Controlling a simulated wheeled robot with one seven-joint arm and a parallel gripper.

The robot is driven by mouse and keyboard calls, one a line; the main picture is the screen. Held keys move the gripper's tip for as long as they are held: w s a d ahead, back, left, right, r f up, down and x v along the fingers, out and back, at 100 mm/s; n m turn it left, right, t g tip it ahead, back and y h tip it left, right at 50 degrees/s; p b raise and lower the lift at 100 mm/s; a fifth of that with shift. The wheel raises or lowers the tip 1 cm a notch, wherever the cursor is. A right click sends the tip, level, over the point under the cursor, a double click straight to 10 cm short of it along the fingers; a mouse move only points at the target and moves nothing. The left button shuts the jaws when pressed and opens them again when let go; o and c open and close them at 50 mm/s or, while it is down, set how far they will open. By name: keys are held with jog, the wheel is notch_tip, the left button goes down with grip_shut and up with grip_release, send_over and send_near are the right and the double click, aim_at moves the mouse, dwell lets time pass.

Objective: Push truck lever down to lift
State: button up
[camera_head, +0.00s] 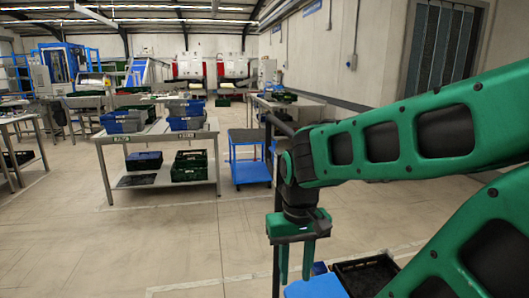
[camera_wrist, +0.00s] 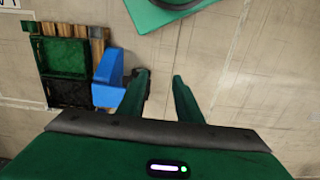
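My gripper (camera_head: 296,268) points down at the lower right of the head view. Its two green fingers are apart with nothing between them, and they also show in the wrist view (camera_wrist: 160,80). A blue truck body (camera_head: 314,287) shows below and just right of the fingers in the head view. In the wrist view the blue truck body (camera_wrist: 108,80) is left of the fingers. A dark upright pole (camera_head: 276,235) stands just left of the gripper and seems to belong to the truck. The lever itself cannot be clearly made out; the left finger partly covers a dark part beside the blue body.
Dark and green crates (camera_wrist: 66,58) stand on a wooden pallet (camera_wrist: 98,35) beside the truck. A table (camera_head: 155,135) with blue crates and a blue cart (camera_head: 250,172) stand farther back. The floor at front left is clear.

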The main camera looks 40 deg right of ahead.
jog(key=shift+w+a, duration=0.15)
jog(key=shift+w, duration=0.15)
jog(key=w+d+r+n+t+h, duration=0.1)
jog(key=w+d+n+h, duration=0.45)
jog(key=w, duration=0.85)
jog(key=w+d+n+t+h, duration=0.1)
jog(key=w+d+n+h, duration=0.1)
jog(key=w+d+h, duration=0.75)
jog(key=w+d+r+n+t+h, duration=0.3)
jog(key=w+d+r+n+h, duration=0.15)
jog(key=w+r, duration=0.5)
jog(key=shift+m, duration=0.6)
jog(key=x, duration=1)
jog(key=shift+s+d+r, duration=0.1)
jog(key=shift+d+r, duration=0.1)
jog(key=shift+d, duration=0.05)
